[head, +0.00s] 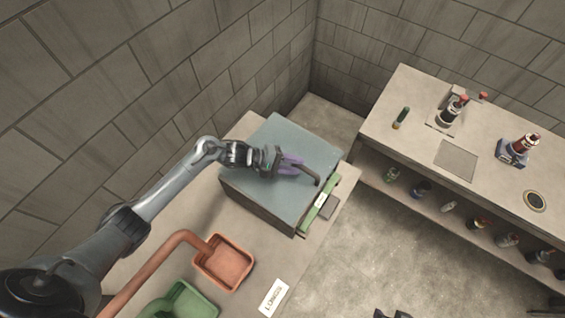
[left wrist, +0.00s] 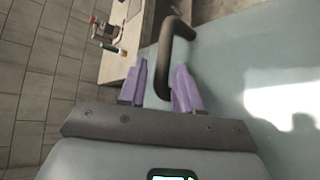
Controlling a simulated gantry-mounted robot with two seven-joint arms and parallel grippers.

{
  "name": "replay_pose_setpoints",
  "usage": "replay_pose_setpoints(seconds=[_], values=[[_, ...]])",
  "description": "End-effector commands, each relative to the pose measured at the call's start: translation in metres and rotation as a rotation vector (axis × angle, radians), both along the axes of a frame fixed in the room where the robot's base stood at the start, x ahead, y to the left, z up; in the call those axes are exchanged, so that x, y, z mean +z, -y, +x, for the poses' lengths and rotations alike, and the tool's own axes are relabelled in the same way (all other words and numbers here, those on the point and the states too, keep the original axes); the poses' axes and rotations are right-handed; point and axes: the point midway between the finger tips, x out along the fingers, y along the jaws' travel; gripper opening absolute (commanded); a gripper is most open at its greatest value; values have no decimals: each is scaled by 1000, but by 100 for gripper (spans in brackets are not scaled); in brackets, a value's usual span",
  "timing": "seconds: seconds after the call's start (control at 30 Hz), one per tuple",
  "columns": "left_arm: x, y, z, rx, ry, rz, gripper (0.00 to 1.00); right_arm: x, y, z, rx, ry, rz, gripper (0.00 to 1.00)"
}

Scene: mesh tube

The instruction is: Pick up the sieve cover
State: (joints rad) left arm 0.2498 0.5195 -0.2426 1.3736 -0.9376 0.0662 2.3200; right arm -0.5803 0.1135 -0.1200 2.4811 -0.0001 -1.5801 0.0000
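The sieve cover appears to be the flat blue-grey top (head: 270,150) of a box on the left bench, with a dark bent handle (head: 309,173). My left gripper (head: 291,164) is over this top at the handle. In the left wrist view, its purple fingers (left wrist: 160,85) are apart, with the dark handle (left wrist: 178,29) running down between them. A slim gap shows at the left finger, so the fingers do not look closed on it. Dark pieces at the bottom edge of the head view may be part of my right gripper (head: 392,314); its state is unclear.
An orange tray (head: 223,262), a green tray (head: 184,302) and a white label (head: 273,297) are on the left bench. A green strip (head: 320,206) lies along the box's right side. A right bench (head: 400,85) holds bottles. Block walls stand behind.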

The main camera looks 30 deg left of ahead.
Motion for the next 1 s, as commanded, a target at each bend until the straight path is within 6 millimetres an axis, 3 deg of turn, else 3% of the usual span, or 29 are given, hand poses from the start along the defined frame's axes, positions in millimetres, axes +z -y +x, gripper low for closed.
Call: replay_pose_setpoints(seconds=[0.17,0.5,0.87,1.0], values=[[-3,6,5,2,1,0,34,-1,0,0,1,0,-1,43],[-21,38,22,1,1,0,34,-4,3,0,7,1,-11,43],[-24,43,26,1,2,2,34,-4,2,0,7,0,-11,43],[-24,43,25,1,2,2,12,-4,2,0,5,0,-8,43]])
